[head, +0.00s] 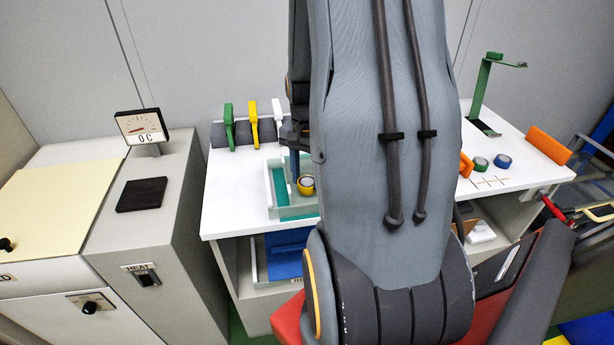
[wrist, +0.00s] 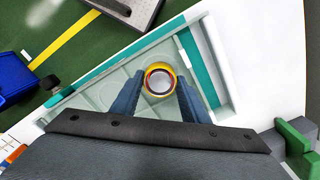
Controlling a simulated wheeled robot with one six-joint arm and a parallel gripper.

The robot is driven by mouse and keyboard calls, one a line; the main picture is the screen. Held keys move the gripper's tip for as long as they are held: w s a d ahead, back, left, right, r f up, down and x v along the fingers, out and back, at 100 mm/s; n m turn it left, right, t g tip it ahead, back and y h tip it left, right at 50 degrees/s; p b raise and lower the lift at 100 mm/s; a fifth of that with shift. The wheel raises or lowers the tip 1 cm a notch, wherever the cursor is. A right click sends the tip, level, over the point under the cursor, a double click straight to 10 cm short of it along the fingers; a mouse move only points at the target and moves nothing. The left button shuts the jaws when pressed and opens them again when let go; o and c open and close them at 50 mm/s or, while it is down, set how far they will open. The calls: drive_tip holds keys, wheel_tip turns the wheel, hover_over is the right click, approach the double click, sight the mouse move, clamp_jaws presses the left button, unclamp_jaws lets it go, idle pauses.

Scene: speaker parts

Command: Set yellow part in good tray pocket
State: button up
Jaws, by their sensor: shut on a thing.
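The yellow part (wrist: 159,70) is a short ring with a pale, hollow-looking centre. It sits between the two blue fingers of my gripper (wrist: 160,92), which is shut on it. In the wrist view it appears over the pale green tray (wrist: 112,84), which has teal strips and faint round pockets. I cannot tell whether the part touches the tray floor. In the head view the yellow part (head: 306,186) shows over the right side of the tray (head: 297,213), and my arm hides much of the area.
Green (head: 229,127), yellow (head: 254,124) and white (head: 278,112) upright pieces stand behind the tray. A green ring (head: 480,164) and a blue ring (head: 503,161) lie on the right side of the white table. A grey cabinet with a gauge (head: 142,127) stands left.

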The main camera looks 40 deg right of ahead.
drive_tip(key=shift+f+b, duration=0.35)
drive_tip(key=shift+f, duration=0.45)
drive_tip(key=o, duration=1.4)
drive_tip(key=shift+r+b, duration=0.6)
drive_tip(key=shift+r, duration=3.3)
drive_tip(key=s+a+n, duration=0.1)
drive_tip(key=a+n, duration=0.3)
drive_tip(key=a, duration=0.4)
drive_tip(key=a+n, duration=0.5)
drive_tip(key=a, duration=0.3)
drive_tip(key=s+a+n+t, duration=0.1)
drive_tip(key=a+n, duration=0.4)
drive_tip(key=a, duration=0.3)
drive_tip(key=shift+s+f, duration=0.2)
drive_tip(key=shift+s, duration=0.1)
